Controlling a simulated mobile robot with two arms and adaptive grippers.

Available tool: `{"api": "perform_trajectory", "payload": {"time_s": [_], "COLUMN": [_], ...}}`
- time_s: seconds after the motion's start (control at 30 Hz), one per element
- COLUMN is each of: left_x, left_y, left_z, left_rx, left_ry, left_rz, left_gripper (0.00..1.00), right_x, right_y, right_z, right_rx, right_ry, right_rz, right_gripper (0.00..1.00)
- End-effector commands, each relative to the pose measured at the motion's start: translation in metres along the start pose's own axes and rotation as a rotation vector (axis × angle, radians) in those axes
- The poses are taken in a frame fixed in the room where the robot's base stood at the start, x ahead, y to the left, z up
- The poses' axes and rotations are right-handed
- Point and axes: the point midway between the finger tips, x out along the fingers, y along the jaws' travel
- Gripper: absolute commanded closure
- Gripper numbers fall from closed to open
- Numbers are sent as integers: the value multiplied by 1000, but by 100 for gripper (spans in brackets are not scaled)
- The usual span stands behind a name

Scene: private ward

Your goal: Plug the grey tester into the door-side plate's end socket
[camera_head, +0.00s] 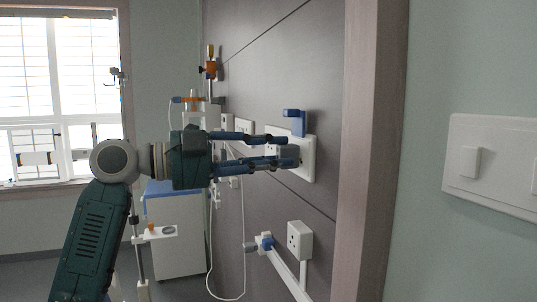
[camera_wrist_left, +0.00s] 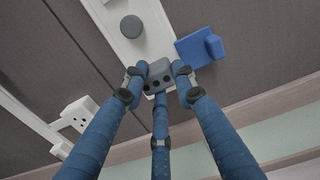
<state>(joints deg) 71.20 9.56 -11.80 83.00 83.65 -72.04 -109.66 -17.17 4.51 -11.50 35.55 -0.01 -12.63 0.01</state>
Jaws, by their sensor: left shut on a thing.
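My left gripper (camera_head: 297,157) reaches in from the left to the white wall plate (camera_head: 309,160). Its fingers are shut on the grey tester (camera_wrist_left: 157,76), a small block with dark round holes. In the left wrist view the tester lies over one end of the white plate (camera_wrist_left: 150,22), beside a blue plug-like piece (camera_wrist_left: 200,48). That blue piece also shows above the fingers in the head view (camera_head: 293,121). Whether the tester's pins are in a socket is hidden. A round grey knob (camera_wrist_left: 131,27) sits further along the plate. My right gripper is not in view.
A white socket box (camera_head: 299,240) is on the wall below, with a white rail (camera_head: 284,270) beside it. A wooden door frame (camera_head: 372,150) stands right of the plate, then a switch plate (camera_head: 495,165). A white cabinet (camera_head: 180,235) stands behind my arm.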

Motion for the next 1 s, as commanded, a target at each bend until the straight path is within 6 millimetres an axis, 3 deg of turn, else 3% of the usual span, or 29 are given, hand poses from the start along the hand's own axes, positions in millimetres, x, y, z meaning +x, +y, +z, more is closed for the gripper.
{"api": "perform_trajectory", "payload": {"time_s": [0.1, 0.13, 0.2, 0.23, 0.63, 1.0], "left_x": [4, 4, 4, 4, -6, -80], "left_y": [0, 0, 0, 0, 0, 0], "left_z": [0, 0, 0, 0, 1, 2], "left_rx": [0, 0, 0, 0, -1, 0], "left_ry": [-1, -2, -1, -1, -2, -4], "left_rz": [0, -1, -1, -1, -1, 1], "left_gripper": [100, 67, 53, 51, 51, 51], "right_x": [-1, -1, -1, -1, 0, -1], "right_y": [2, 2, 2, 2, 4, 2], "right_z": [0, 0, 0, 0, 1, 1], "right_rx": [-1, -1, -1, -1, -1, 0], "right_ry": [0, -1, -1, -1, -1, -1], "right_rz": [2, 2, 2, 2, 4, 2], "right_gripper": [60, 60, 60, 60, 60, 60]}}
